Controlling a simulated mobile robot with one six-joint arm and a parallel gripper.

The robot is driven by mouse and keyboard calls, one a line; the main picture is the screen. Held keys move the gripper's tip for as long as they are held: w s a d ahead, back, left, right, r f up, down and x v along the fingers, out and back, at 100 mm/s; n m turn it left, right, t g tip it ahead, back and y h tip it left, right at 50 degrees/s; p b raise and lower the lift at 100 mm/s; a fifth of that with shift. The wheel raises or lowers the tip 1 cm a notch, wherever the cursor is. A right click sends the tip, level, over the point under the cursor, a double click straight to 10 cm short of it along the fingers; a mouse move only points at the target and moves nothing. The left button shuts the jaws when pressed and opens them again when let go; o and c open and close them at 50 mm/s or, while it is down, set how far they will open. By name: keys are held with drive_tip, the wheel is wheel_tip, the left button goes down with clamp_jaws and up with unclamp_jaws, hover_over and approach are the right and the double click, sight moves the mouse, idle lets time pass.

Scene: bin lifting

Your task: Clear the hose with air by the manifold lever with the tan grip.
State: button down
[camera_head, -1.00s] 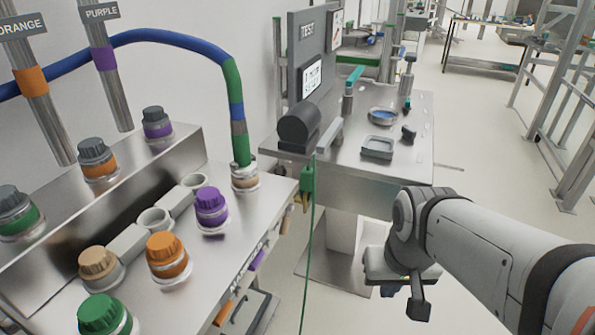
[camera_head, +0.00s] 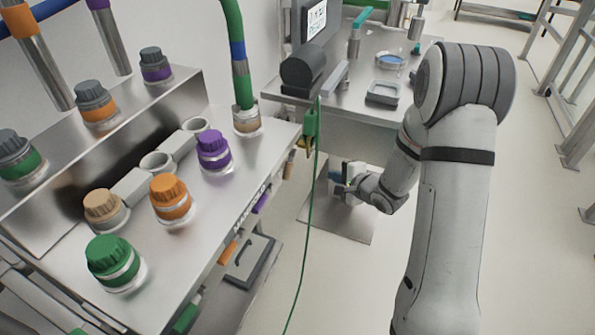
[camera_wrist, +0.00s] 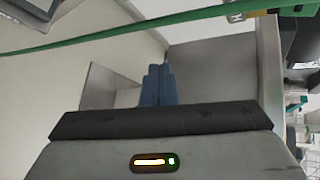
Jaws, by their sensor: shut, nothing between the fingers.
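The hose (camera_head: 233,45), banded green and blue, runs down into a port with a tan ring (camera_head: 247,124) at the back right of the steel manifold bench (camera_head: 228,178). Levers with coloured grips line its front edge: a purple grip (camera_head: 262,203), an orange grip (camera_head: 228,251) and a green grip (camera_head: 185,318). My gripper (camera_head: 335,178) is right of the bench's front edge, apart from the levers. In the wrist view its blue fingers (camera_wrist: 158,85) are together and empty.
A thin green line (camera_head: 308,220) hangs from a green holder (camera_head: 311,122) at the bench corner, between the levers and my gripper. It crosses the wrist view (camera_wrist: 130,31). A test table (camera_head: 350,92) stands behind.

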sight(289, 164)
drive_tip(key=w+a+f+m+y, duration=0.1)
drive_tip(key=a, duration=0.4)
drive_tip(key=w+a+f+y+b, duration=0.1)
drive_tip(key=w+a, duration=0.1)
drive_tip(key=a, duration=0.4)
drive_tip(key=shift+f+m+y+b, duration=0.25)
drive_tip(key=shift+m+y+b, duration=0.05)
drive_tip(key=shift+m, duration=0.1)
drive_tip(key=shift+s+r+p, duration=0.15)
drive_tip(key=shift+p, duration=0.4)
